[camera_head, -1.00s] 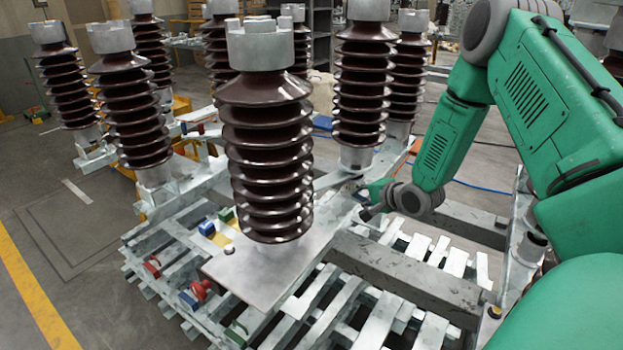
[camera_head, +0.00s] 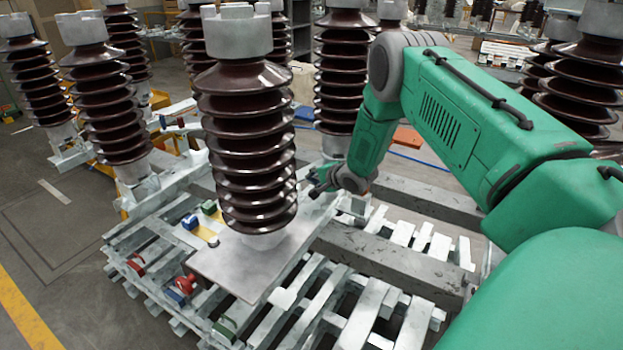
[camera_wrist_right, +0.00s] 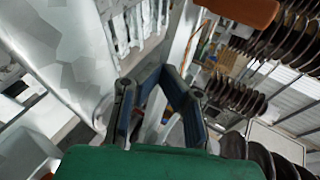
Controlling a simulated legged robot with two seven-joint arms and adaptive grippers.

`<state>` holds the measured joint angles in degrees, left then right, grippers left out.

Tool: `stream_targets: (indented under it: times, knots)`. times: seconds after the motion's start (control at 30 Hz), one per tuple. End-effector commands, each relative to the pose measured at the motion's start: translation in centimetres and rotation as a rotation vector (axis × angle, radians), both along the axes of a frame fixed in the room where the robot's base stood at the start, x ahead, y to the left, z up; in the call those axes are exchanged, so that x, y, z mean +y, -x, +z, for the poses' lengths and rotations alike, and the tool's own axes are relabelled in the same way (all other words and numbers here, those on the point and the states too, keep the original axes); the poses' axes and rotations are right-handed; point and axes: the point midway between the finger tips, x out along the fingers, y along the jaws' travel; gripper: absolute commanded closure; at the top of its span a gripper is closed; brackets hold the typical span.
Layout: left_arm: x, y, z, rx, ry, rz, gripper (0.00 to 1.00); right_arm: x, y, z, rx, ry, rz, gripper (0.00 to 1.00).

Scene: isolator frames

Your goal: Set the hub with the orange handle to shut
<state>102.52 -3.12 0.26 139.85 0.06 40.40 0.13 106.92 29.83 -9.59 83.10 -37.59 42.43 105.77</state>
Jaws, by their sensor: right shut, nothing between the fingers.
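An orange bar (camera_head: 408,136), which looks like the orange handle, shows behind my right arm in the head view, partly hidden by it. An orange-brown piece (camera_wrist_right: 245,10), which may be the same handle, is cut off by the top edge of the right wrist view. I cannot make out its hub or its setting. My right gripper (camera_head: 318,190) is beside the front insulator, left of the orange bar and apart from it. In the right wrist view its fingers (camera_wrist_right: 161,72) are shut and empty. My left gripper is not in view.
The brown ribbed front insulator (camera_head: 246,150) stands on a grey plate (camera_head: 225,270) close to my right gripper. More insulators stand behind. Slatted metal frames (camera_head: 345,300) and a thick grey beam (camera_head: 390,265) lie below. Small red (camera_head: 186,284) and blue (camera_head: 190,222) parts sit at the left.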

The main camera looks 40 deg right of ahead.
Motion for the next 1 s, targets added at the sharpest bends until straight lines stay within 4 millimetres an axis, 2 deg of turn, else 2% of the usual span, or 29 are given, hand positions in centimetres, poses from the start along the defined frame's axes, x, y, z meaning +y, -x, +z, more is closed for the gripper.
stream_targets:
  times: [0.37,0.57,0.73,1.0]
  knots:
    - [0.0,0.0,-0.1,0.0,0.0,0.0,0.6,-0.1,-0.2,-0.1,-0.001,-0.001,-0.008,1.0]
    - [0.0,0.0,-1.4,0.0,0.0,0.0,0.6,0.3,-1.8,-0.1,-0.007,0.002,-0.095,1.0]
    - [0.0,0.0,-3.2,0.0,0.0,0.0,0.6,0.4,-3.7,-0.3,-0.006,-0.002,-0.139,1.0]
    - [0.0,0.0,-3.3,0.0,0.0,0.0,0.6,0.3,-4.3,0.0,-0.003,-0.002,-0.134,1.0]
